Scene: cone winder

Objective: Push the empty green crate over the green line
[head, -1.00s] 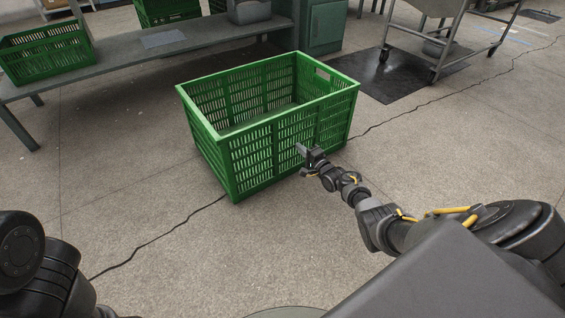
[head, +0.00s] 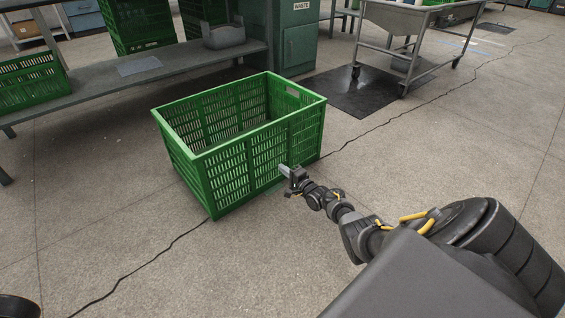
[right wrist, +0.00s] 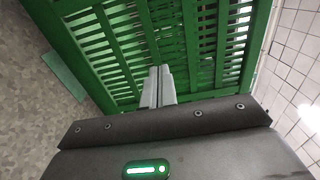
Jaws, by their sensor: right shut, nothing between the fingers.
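The empty green crate (head: 222,180) stands upright on the floor, left of the middle in the head view. My right gripper (head: 285,170) is shut and empty, low at the crate's near slatted side. In the right wrist view its fingertips (right wrist: 160,71) point at the slatted wall (right wrist: 190,50) and look touching or very close; I cannot tell which. A short green strip (right wrist: 66,76), possibly part of the green line, lies on the floor beside the crate in the right wrist view. The rest of the line is not clear. My left gripper is out of view.
A grey bench (head: 100,82) stands behind the crate, with another green crate (head: 35,85) and a grey bin (head: 223,36) on it. A waste cabinet (head: 297,35), a dark mat (head: 352,96) and a wheeled steel cart (head: 400,30) are beyond. The right floor is clear.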

